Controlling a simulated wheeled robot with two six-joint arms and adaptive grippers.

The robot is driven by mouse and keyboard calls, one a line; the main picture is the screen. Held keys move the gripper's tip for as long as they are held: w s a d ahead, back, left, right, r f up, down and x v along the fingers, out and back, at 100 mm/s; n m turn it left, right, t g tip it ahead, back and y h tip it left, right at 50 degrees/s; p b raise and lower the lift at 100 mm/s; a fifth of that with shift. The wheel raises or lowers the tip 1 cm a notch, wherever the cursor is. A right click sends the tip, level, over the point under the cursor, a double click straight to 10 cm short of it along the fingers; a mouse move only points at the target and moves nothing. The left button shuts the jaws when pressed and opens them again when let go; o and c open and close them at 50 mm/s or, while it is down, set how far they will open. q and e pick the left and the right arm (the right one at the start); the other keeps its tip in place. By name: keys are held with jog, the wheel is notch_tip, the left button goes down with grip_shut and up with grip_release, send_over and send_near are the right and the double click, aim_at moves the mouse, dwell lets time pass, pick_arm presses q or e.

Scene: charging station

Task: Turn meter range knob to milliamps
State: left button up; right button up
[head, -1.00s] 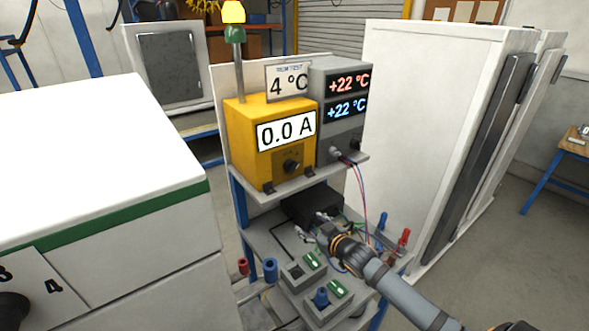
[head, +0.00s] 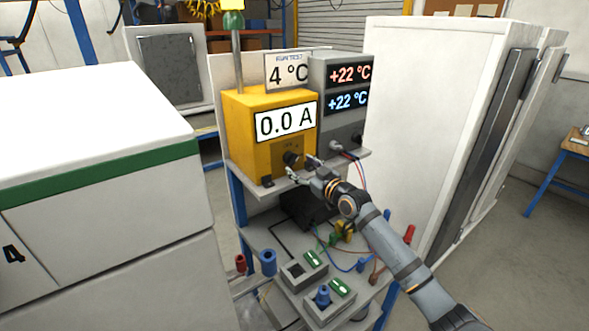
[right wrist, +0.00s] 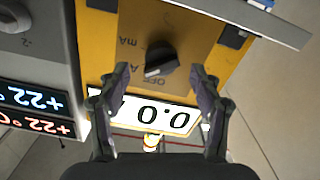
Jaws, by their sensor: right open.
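The yellow meter (head: 246,142) stands on the upper shelf and its display (head: 286,120) reads 0.0 A. Its black range knob (head: 291,158) sits below the display. In the right wrist view the picture is upside down; the knob (right wrist: 161,61) shows between a "mA" mark and an "A" mark, its pale line slanted nearer the "A" side. My right gripper (head: 301,170) is open just in front of the knob. In the right wrist view its two fingertips (right wrist: 161,80) stand on either side of the knob, apart from it. My left gripper is not in view.
A grey unit (head: 340,112) with two +22 °C readouts and its own knob stands right of the meter. The shelf edge (head: 310,180) runs below. The lower bench (head: 270,235) holds switches, plugs and wires. A white cabinet (head: 430,120) stands at right.

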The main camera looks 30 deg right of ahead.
aim_at(295, 162)
jog(key=shift+w+a, duration=0.2)
jog(key=shift+w, duration=0.75)
jog(key=shift+w+a, duration=0.15)
jog(key=shift+w, duration=0.75)
jog(key=shift+r, duration=0.1)
jog(key=shift+c, duration=0.3)
jog(key=c, duration=1.1)
jog(key=m, duration=0.4)
jog(key=shift+m, duration=0.4)
jog(key=m+p, duration=0.1)
jog(key=m, duration=0.3)
jog(key=shift+m+p, duration=0.35)
jog(key=shift+m, duration=0.35)
